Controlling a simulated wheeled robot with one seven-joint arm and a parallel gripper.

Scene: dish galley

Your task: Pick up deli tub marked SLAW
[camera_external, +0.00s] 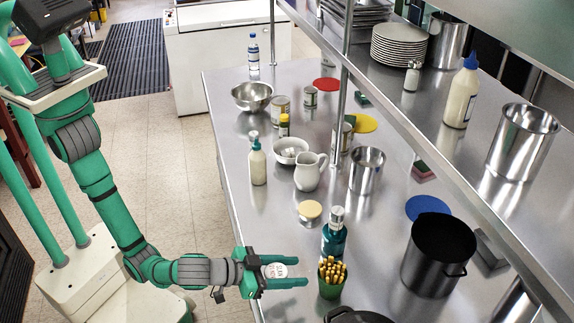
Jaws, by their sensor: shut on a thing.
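A small tub with a round white top and dark lettering (275,270) sits between the fingers of my gripper (300,271). The lettering is too small to read for certain. My gripper is shut on this tub, with one green finger on each side of it, near the counter's left front edge. The tub's lower part is hidden by the fingers, and I cannot tell how high it is above the counter.
A black pot (437,256), a white pitcher (309,172) and bowls stand on the steel counter (385,232). A shelf overhangs the right side.

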